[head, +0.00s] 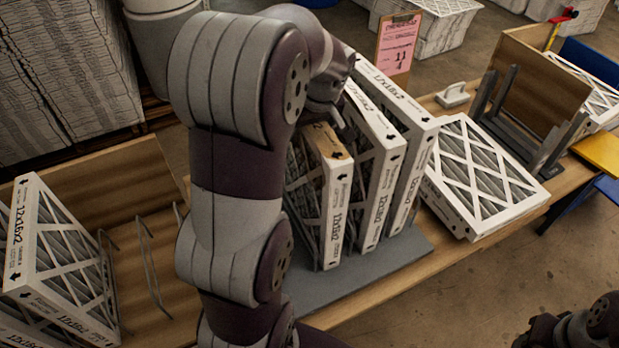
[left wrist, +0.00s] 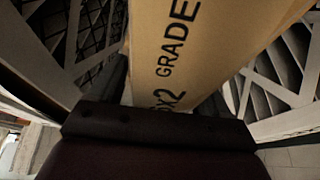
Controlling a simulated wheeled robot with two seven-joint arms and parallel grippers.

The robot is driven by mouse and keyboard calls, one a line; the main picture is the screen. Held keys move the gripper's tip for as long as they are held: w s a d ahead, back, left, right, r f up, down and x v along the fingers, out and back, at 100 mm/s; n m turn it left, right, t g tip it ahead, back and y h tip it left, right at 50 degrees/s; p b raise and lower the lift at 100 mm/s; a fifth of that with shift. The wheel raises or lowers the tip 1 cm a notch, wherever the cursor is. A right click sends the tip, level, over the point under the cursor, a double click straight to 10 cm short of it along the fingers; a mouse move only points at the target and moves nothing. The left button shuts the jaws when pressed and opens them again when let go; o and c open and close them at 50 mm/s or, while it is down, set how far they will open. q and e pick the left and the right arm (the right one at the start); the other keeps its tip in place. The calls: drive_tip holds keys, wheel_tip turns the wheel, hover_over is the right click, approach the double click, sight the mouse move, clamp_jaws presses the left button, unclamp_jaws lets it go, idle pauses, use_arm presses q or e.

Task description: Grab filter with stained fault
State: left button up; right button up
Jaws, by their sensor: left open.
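A white boxed filter with a brown stain on its top corner (head: 328,142) stands upright in the grey rack (head: 385,270), leftmost of three in the row. Two other upright filters, the middle one (head: 372,190) and the right one (head: 412,165), show no stain on their visible faces. My left gripper (head: 338,112) is at the top of the stained filter, partly hidden by its own arm. In the left wrist view, the filter's tan edge (left wrist: 190,45) with printed letters lies in front of my open left gripper (left wrist: 165,88). Part of my right gripper (head: 575,328) shows at the lower right; its jaws are unclear.
A filter (head: 485,175) lies tilted on the wooden table right of the rack. More filters (head: 60,255) stand at the left near wire dividers (head: 150,260). A clipboard with pink paper (head: 397,45) stands behind. A metal-and-wood stand (head: 530,90) is at the right.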

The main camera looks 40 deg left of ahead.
use_arm(q)
drive_tip(key=shift+f, duration=0.2)
idle(0.4)
clamp_jaws()
drive_tip(key=shift+r, duration=0.1)
